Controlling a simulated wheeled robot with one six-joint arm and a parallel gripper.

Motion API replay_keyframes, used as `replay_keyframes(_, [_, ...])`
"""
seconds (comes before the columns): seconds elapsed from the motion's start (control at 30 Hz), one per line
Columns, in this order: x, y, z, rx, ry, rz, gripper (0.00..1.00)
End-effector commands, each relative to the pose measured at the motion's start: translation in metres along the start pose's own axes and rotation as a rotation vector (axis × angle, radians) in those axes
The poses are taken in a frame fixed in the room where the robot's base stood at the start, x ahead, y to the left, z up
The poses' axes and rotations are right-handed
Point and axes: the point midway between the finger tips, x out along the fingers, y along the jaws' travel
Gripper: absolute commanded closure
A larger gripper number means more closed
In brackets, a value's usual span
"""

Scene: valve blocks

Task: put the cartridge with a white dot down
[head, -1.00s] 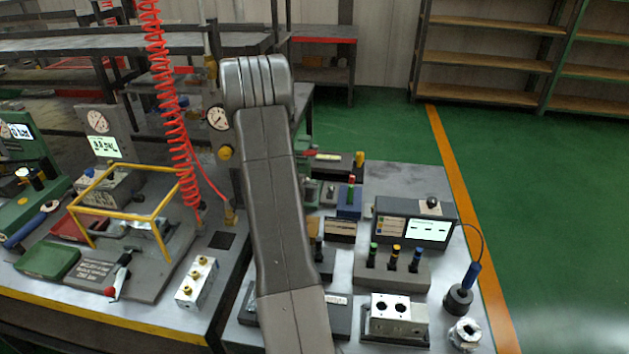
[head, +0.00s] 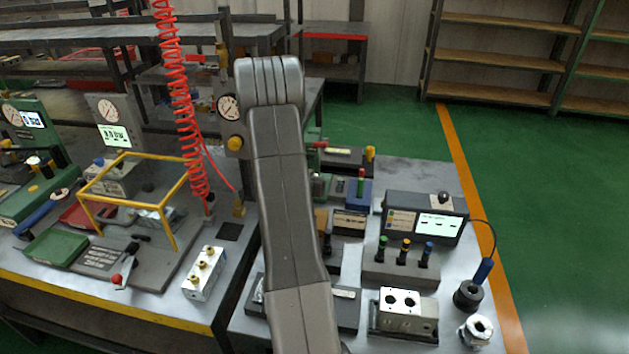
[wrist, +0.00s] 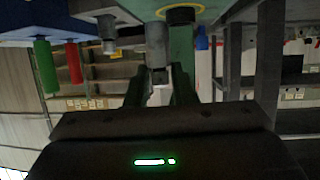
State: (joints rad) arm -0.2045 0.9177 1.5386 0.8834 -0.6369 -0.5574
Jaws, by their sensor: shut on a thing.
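In the wrist view my gripper (wrist: 158,76) has its two dark fingers on either side of a grey metal cylinder (wrist: 157,42), which I take to be the cartridge. It is shut on it. No white dot can be made out on the side I see. In the head view my arm hides the gripper and the held cartridge. A rack (head: 400,268) there holds upright cartridges with green, yellow and blue tops. In front of it stands a silver valve block (head: 400,299) with two dark holes in its top.
A grey box with a lit screen (head: 438,226) stands behind the rack. A black cup with a blue-handled tool (head: 468,295) and a silver ring-shaped part (head: 476,331) are at the right edge. A yellow frame (head: 120,215) and red coiled hose (head: 180,100) stand left.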

Motion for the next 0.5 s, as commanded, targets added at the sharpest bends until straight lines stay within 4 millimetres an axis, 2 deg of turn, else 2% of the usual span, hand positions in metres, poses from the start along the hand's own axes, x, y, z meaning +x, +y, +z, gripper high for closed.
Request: replay_keyframes(0.5, [0.034, -0.019, -0.016, 0.001, 0.000, 0.001, 1.00])
